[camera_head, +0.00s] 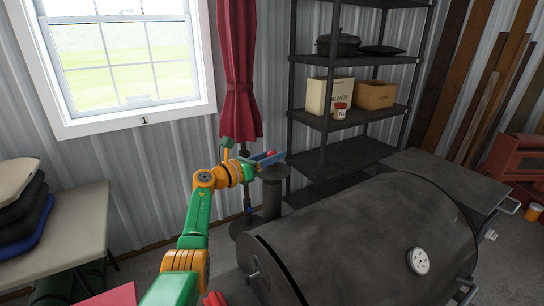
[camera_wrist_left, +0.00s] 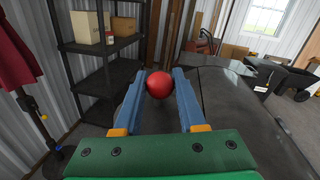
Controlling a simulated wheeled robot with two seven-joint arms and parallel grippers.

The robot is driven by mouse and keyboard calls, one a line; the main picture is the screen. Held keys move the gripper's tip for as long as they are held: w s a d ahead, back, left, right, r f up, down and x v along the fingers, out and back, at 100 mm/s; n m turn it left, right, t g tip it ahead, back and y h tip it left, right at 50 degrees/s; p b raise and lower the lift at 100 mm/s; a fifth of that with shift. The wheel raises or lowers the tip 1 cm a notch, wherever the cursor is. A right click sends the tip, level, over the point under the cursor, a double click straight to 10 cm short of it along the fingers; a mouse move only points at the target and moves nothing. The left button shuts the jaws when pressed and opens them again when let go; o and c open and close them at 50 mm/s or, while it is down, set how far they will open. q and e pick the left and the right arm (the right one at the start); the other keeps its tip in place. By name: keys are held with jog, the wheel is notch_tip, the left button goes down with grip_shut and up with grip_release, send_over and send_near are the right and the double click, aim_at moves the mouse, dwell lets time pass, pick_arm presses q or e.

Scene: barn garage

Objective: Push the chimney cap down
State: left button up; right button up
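The dark grill (camera_head: 375,240) has a black upright chimney (camera_head: 273,195) at its left end, with a dark flat rim at the top. I cannot make out clearly how its cap sits. My left gripper (camera_head: 268,157), with blue fingers, is over the chimney top. In the left wrist view, a round red ball (camera_wrist_left: 160,85) sits between the fingertips of this gripper (camera_wrist_left: 160,78) and about fills the gap. Whether the fingers press on it is not clear. A bit of red (camera_head: 270,153) also shows there in the head view.
A black shelf rack (camera_head: 330,122) with boxes and a pot stands behind the grill. A red curtain (camera_head: 240,90) hangs behind my left arm. A table with stacked cushions (camera_head: 22,205) is at the left. The grill's side shelf (camera_head: 450,180) is bare.

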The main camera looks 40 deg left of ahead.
aim_at(279, 164)
pick_arm(q)
grip_shut()
dwell(0.9)
notch_tip(279, 164, down, 4)
jog(key=b, duration=0.5)
jog(key=shift+d+r, duration=0.1)
jog(key=shift+r, duration=0.05)
jog(key=o, duration=0.8)
grip_release()
jog(key=shift+o, duration=0.4)
jog(key=shift+w, duration=0.1)
